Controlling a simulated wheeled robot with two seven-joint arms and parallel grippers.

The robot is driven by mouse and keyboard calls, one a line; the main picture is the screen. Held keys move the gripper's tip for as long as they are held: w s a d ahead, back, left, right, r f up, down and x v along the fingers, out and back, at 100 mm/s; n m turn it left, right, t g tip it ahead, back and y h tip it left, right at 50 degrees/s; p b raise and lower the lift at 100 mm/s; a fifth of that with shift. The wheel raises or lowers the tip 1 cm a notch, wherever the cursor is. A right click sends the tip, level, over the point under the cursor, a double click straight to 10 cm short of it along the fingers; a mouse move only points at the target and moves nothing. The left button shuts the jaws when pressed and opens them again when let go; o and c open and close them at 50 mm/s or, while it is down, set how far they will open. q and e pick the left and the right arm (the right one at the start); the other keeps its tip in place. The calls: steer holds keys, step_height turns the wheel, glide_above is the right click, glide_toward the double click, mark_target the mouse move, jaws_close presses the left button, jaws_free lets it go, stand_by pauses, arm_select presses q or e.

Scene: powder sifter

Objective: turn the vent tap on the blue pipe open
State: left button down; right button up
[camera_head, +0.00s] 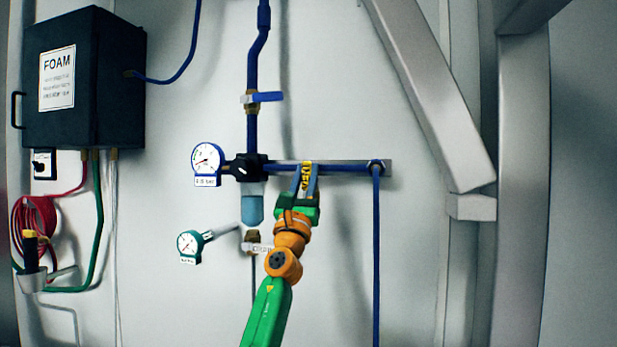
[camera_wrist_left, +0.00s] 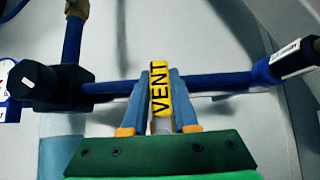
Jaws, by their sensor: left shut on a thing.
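The vent tap's yellow handle (camera_head: 307,168), marked VENT, sits on the horizontal blue pipe (camera_head: 345,168). In the left wrist view the handle (camera_wrist_left: 161,92) is large and central, pointing from the pipe (camera_wrist_left: 222,82) down toward my gripper, crosswise to the pipe. My left gripper (camera_head: 306,182) reaches up from below. Its two blue-grey fingers (camera_wrist_left: 160,78) are closed on the handle, one on each side. The tap's body behind the handle is mostly hidden. My right gripper is in neither view.
Left of the tap are a black regulator (camera_head: 248,167), a gauge (camera_head: 206,160) and a bowl (camera_head: 252,208). A blue-handled valve (camera_head: 264,97) is above; a lower gauge (camera_head: 190,244) is below. A FOAM box (camera_head: 85,85) hangs left. Metal beams (camera_head: 430,95) stand right.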

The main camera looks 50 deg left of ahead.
mark_target(305, 178)
arm_select(q)
steer(key=shift+s+r, duration=0.1)
steer(key=shift+r, duration=0.1)
steer(key=c, duration=0.7)
jaws_free()
steer(key=shift+f, duration=0.15)
steer(key=shift+a, duration=0.1)
steer(key=shift+s+f, duration=0.1)
steer(key=shift+s, duration=0.25)
steer(key=b+v, duration=0.1)
steer(key=v, duration=0.2)
steer(key=b+v, duration=0.1)
steer(key=v, duration=0.2)
steer(key=shift+w+f, duration=0.2)
steer(key=shift+w, duration=0.15)
steer(key=shift+s+d+f, duration=0.1)
steer(key=shift+s+d, duration=0.15)
